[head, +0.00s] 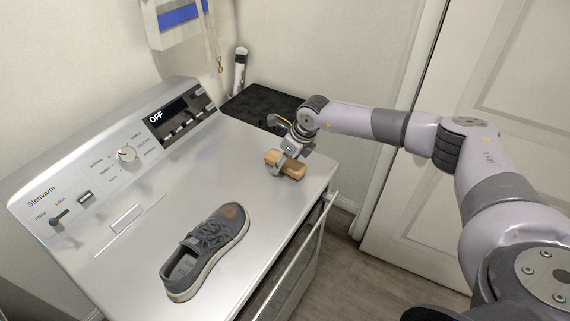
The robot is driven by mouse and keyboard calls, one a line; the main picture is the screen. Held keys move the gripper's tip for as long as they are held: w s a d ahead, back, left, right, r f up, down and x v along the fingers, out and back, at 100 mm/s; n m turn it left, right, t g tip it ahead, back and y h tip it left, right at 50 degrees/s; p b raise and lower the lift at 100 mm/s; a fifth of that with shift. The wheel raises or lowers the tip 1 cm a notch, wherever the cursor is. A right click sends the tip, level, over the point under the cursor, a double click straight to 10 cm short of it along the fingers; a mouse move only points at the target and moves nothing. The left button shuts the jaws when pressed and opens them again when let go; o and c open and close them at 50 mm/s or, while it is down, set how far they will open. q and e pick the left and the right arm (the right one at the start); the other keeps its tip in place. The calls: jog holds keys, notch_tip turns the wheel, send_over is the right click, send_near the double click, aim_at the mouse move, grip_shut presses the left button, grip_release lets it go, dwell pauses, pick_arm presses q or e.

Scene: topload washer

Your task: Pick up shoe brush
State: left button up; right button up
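The shoe brush (272,158), a small block with a tan wooden body, is on or just above the right end of the washer's light metal top (215,165). My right gripper (284,162) is at the brush, with a finger across its near side. The far finger is hidden, so I cannot tell whether the gripper is closed on the brush. A grey shoe (207,250) with a brown patch on its toe lies on the washer top, nearer the front. My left gripper is not in view.
The washer's control panel (120,155) with a dial and an OFF display rises along the left. A black mat or tray (262,104) and a white bottle-like object (240,68) are behind the brush. A white door (480,90) stands at the right.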

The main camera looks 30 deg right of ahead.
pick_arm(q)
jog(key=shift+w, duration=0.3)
pick_arm(e)
jog(key=c, duration=1)
jog(key=shift+r, duration=0.15)
jog(key=shift+r+b, duration=0.3)
jog(key=shift+r, duration=0.3)
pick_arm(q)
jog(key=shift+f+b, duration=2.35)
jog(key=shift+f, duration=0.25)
pick_arm(e)
jog(key=shift+r, duration=9.3)
jog(key=o, duration=0.7)
jog(key=c, duration=0.5)
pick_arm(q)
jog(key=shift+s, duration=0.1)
pick_arm(e)
jog(key=shift+f, duration=0.1)
